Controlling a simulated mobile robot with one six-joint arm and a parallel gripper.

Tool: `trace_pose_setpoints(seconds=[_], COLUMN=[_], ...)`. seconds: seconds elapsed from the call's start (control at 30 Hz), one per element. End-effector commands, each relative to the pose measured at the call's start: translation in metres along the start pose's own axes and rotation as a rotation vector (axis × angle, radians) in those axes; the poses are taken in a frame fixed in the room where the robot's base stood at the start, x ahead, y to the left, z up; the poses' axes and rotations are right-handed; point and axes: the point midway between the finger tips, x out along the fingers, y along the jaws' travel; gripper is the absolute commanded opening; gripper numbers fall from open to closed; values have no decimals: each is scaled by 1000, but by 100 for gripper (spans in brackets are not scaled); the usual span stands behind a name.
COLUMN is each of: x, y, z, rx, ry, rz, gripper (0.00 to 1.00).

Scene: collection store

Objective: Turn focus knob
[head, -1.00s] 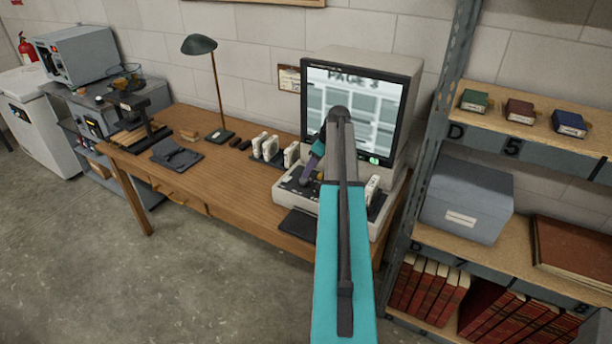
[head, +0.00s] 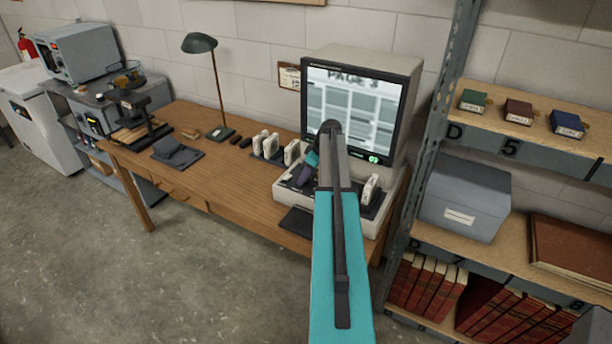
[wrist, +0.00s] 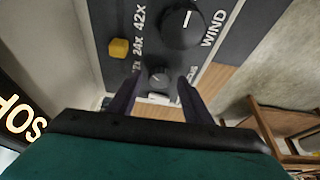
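The microfilm reader (head: 400,62) stands at the right end of the wooden desk, its lit screen (head: 350,110) showing a blurred page headed "PAGE 3". In the wrist view, a small dark knob (wrist: 158,77) with a white pointer mark lies between my fingertips. The label beside it is partly hidden by a finger. My gripper (wrist: 158,84) is open, one finger on each side of this knob; I cannot tell whether they touch it. A larger knob marked WIND (wrist: 182,24) and a yellow button (wrist: 119,48) lie beyond. My arm hides most of the control panel in the head view.
White film boxes (head: 291,152) stand on the desk (head: 235,190) left of the reader, and another (head: 370,189) stands on its right side. A metal shelf (head: 440,130) rises close on the right. A lamp (head: 200,43) stands farther left.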

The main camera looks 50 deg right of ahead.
Motion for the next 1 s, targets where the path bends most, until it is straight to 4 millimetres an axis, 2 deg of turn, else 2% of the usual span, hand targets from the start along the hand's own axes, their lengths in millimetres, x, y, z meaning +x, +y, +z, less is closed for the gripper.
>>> trace_pose_setpoints(seconds=[0.03, 0.23, 0.57, 1.0], x=[0, 0, 2, 2], y=[0, 0, -1, -4], z=[0, 0, 2, 1], rx=[0, 0, 57, 271], ry=[0, 0, -1, -1], rz=[0, 0, 25, 113], gripper=[37, 5, 5, 5])
